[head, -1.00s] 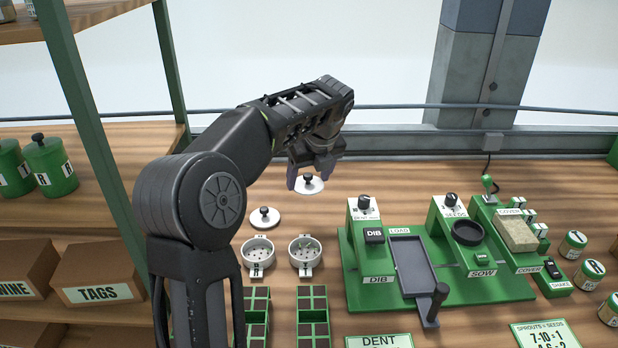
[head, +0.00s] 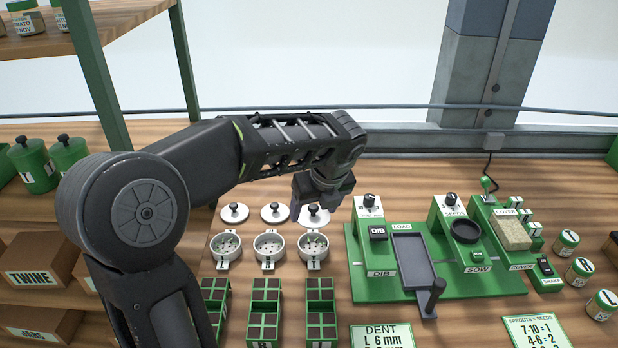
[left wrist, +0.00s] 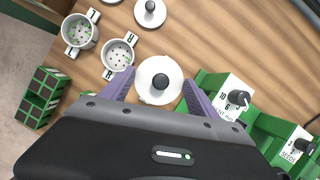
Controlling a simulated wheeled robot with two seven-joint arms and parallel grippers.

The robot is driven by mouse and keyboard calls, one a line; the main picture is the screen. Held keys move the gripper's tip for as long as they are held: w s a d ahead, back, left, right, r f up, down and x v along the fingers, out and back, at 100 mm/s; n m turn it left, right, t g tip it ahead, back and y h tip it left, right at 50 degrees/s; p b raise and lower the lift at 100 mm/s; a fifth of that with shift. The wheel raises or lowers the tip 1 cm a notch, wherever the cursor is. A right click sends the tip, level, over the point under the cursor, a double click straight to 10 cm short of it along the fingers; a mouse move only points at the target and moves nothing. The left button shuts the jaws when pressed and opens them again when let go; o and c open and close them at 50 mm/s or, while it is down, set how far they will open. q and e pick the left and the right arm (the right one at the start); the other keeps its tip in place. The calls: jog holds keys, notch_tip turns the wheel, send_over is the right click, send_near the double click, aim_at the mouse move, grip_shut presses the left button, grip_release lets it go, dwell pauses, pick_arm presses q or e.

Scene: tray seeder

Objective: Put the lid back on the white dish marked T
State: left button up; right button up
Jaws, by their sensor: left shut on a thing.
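My left gripper (head: 314,205) is shut on the dark knob of a round white lid (head: 313,218). In the left wrist view the held lid (left wrist: 158,93) sits between the purple fingers and looks larger than the loose lid there, so nearer the camera. In the head view it shows just behind the right-hand white dish (head: 313,247), whose small tag looks like a T. That dish is uncovered, with its inside showing. In the left wrist view it is not visible. My right gripper is not in view.
Two more uncovered dishes, left (head: 226,248) and middle (head: 269,247), stand beside it, with two lids (head: 235,213) (head: 274,213) behind them. Green cell trays (head: 265,312) lie in front. The green seeder station (head: 372,285) stands close on the right.

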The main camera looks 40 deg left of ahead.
aim_at(317, 222)
pick_arm(q)
jog(key=shift+s+d+f, duration=0.1)
jog(key=shift+s+f, duration=0.1)
jog(key=shift+f, duration=0.25)
jog(key=shift+w+n, duration=0.2)
jog(key=shift+n, duration=0.1)
notch_tip(317, 222, down, 5)
jog(key=b, duration=0.4)
jog(key=shift+r+b, duration=0.2)
jog(key=shift+b, duration=0.2)
jog(key=shift+f+b, duration=0.35)
jog(key=shift+f, duration=0.55)
jog(key=shift+r+p, duration=0.1)
jog(key=shift+p, duration=0.35)
jog(key=shift+f, duration=0.2)
dwell(0.8)
jog(key=shift+p, duration=0.4)
